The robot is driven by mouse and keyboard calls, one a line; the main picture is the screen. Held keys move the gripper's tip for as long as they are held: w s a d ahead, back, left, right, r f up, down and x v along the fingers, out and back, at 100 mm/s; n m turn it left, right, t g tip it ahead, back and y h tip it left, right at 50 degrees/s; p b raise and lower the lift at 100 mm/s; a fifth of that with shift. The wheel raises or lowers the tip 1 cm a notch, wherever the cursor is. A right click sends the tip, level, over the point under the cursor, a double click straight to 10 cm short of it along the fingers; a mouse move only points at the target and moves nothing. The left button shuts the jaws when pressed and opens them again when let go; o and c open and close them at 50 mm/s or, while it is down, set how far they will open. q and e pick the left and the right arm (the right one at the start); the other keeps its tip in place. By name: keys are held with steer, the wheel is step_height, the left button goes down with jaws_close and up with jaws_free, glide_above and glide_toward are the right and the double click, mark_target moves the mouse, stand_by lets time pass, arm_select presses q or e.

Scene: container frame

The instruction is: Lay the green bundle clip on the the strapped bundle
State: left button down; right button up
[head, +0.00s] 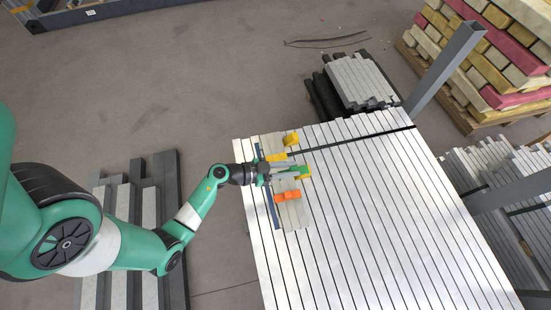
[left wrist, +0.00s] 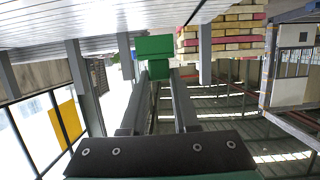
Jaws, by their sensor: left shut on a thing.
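The green bundle clip (head: 299,170) is held at the tip of my left gripper (head: 287,172). In the left wrist view the clip (left wrist: 155,47) is a green block between the two dark fingertips (left wrist: 160,75), which are shut on it. In the head view the gripper and clip are over the left part of a large bundle of long pale bars (head: 375,195). A black strap (head: 360,138) crosses this bundle near its far end. I cannot tell the clip's height above the bars. My right gripper is out of view.
A grey board (head: 294,217) with a blue edge lies on the bundle's left side. It carries yellow clips (head: 291,138) (head: 276,157) and an orange clip (head: 287,196). Another yellow piece shows beside the green clip. A grey post (head: 447,70) rises at the right; the bundle's middle is clear.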

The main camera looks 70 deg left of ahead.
arm_select(q)
steer(key=b, duration=0.7)
glide_above(273, 158)
steer(key=d, duration=0.4)
step_height(273, 158, down, 5)
steer(key=a+f+b, duration=0.2)
steer(key=f+b, duration=0.1)
steer(key=shift+a+f+b, duration=0.15)
steer(key=shift+f+b, duration=0.15)
steer(key=shift+a+f, duration=0.2)
steer(key=shift+a, duration=0.2)
steer(key=f+b, duration=0.1)
steer(key=b, duration=0.1)
steer(key=f+b, duration=0.2)
steer(key=shift+a+f, duration=0.2)
steer(key=shift+a, duration=0.2)
steer(key=shift+p, duration=0.35)
steer(key=shift+f, duration=0.15)
steer(key=c, duration=0.7)
jaws_free()
